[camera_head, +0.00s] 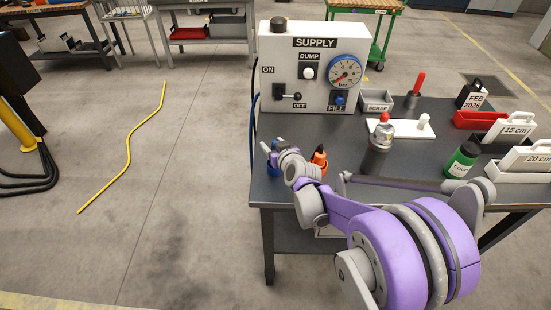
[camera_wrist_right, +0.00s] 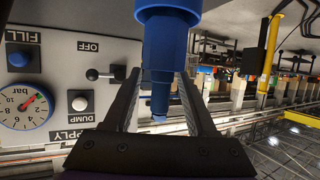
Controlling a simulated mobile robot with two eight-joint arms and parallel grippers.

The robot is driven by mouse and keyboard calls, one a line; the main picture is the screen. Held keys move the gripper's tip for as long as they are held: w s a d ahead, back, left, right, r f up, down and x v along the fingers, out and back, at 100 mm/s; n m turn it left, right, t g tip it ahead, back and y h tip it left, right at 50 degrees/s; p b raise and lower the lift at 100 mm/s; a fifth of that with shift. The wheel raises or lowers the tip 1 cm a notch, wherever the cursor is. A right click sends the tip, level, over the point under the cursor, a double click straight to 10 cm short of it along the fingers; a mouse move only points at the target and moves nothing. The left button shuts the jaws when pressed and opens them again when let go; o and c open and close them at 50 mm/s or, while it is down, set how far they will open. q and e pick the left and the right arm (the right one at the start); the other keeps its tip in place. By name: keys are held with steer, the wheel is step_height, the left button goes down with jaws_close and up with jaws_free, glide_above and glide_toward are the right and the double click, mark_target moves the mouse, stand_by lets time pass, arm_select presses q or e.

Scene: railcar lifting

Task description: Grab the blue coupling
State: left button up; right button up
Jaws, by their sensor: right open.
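The blue coupling (camera_wrist_right: 168,50) hangs large into the wrist view from the top, its stepped, narrowing end between my right gripper's two dark fingers. My right gripper (camera_wrist_right: 158,85) is open around it, with a gap visible beside the coupling; I cannot tell whether either finger touches it. In the head view, my right gripper (camera_head: 272,150) is at the left end of the dark workbench, beside the supply box. Only a little blue of the coupling (camera_head: 273,171) shows there, mostly hidden by the gripper and wrist. My left gripper is not in view.
The supply box (camera_head: 316,75), with gauge, knobs and lever, stands behind. An orange coupling (camera_head: 319,157) is close right of my gripper. A metal cylinder (camera_head: 378,150), a green bottle (camera_head: 462,160) and a red tray (camera_head: 478,119) occupy the bench (camera_head: 335,130). Floor left is mostly open.

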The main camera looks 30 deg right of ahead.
steer(key=shift+w+f, duration=0.15)
steer(key=shift+w, duration=0.25)
steer(key=shift+s, duration=0.1)
steer(key=shift+c, duration=0.2)
jaws_close()
